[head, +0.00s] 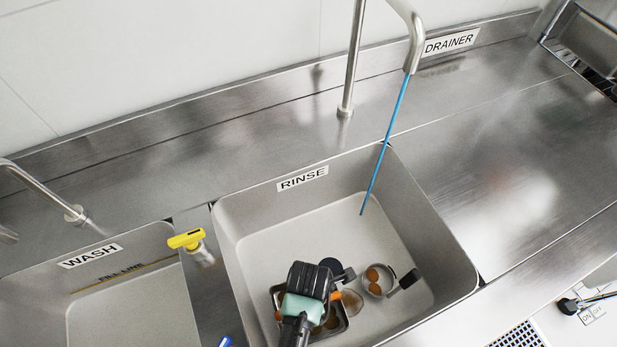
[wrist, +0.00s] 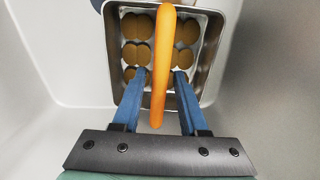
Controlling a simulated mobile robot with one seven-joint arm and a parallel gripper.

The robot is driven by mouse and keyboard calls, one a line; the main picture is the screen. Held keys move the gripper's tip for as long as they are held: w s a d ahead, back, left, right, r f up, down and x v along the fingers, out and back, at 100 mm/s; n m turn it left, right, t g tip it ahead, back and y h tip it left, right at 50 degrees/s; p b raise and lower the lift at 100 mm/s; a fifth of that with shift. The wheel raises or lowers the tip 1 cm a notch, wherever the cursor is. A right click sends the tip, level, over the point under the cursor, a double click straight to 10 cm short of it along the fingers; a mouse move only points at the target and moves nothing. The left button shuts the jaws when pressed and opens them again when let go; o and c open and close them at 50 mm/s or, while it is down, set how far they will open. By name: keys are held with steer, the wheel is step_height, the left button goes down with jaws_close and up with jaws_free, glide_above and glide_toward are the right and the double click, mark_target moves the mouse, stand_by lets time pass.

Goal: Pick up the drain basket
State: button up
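A metal square-walled basket or pan (wrist: 205,50) lies under my gripper in the rinse sink, with several round brown pieces in it. I take it for the drain basket, but cannot be sure. In the head view its dark rim (head: 341,328) shows partly behind my arm. My gripper (wrist: 160,72) points down over it, its two blue fingers apart. A long orange bar (wrist: 160,65) runs between the fingers with a gap on each side; whether it belongs to the basket I cannot tell. In the head view my gripper (head: 318,283) hides much of the basket.
A round metal cup (head: 377,285) with a dark handle and brown pieces lies to the right on the sink floor. A blue stream or rod (head: 385,150) hangs from the tap. A yellow-handled valve (head: 186,239) stands between the sinks. The drainer top (head: 480,170) is clear.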

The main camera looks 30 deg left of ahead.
jaws_close()
stand_by(1.1)
